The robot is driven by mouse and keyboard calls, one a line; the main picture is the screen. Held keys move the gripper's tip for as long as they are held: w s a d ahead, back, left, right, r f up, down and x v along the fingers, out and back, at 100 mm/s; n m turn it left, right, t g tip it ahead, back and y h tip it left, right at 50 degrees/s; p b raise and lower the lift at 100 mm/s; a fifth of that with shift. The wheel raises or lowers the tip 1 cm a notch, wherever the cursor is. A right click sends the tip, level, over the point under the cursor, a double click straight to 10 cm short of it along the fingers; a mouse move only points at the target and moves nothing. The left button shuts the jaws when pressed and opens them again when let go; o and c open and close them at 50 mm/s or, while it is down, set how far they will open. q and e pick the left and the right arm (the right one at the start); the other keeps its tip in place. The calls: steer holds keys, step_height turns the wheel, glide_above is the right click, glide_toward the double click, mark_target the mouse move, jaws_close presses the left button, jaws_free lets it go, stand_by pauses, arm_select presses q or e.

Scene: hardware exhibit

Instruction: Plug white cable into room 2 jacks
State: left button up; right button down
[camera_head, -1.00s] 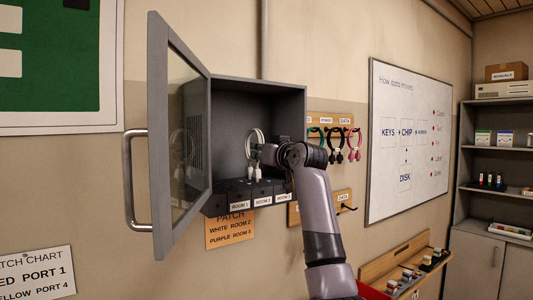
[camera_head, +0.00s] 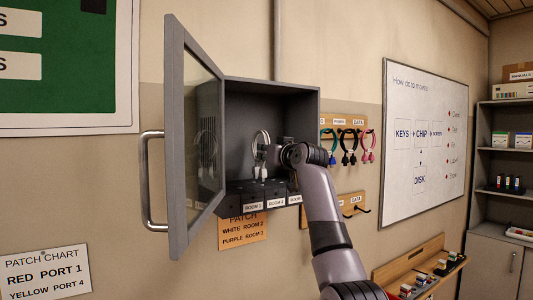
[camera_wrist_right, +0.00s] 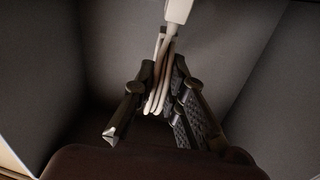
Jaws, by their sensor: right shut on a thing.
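The white cable (camera_head: 261,140) is a looped bundle inside the open grey wall cabinet (camera_head: 236,125). My right gripper (camera_wrist_right: 160,85) is shut on the cable loops (camera_wrist_right: 160,95) in the right wrist view, with a white plug (camera_wrist_right: 178,10) beyond the fingers. In the head view my right gripper (camera_head: 276,154) is beside the bundle, partly hidden by its own wrist. White ends (camera_head: 261,172) hang just above the dark jack row, but contact cannot be told. The row's labels read ROOM 1 (camera_head: 253,207), ROOM 2 (camera_head: 276,204) and a partly cut ROOM label (camera_head: 295,199). My left gripper is out of view.
The cabinet's glass door (camera_head: 190,140) stands open at the left, with a bar handle (camera_head: 151,185). An orange card (camera_head: 243,231) reads WHITE ROOM 2, PURPLE ROOM 3. Coloured cables (camera_head: 348,146) hang on a board at the right.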

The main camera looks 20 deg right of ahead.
steer(key=shift+d+n+y, duration=0.1)
steer(key=shift+n+y, duration=0.8)
steer(key=shift+s+r, duration=0.1)
stand_by(0.3)
stand_by(0.4)
steer(key=shift+f, duration=0.45)
stand_by(0.3)
stand_by(0.7)
steer(key=shift+f+n+y, duration=0.3)
steer(key=shift+f, duration=0.35)
stand_by(1.5)
stand_by(0.4)
steer(key=c, duration=1.6)
jaws_free()
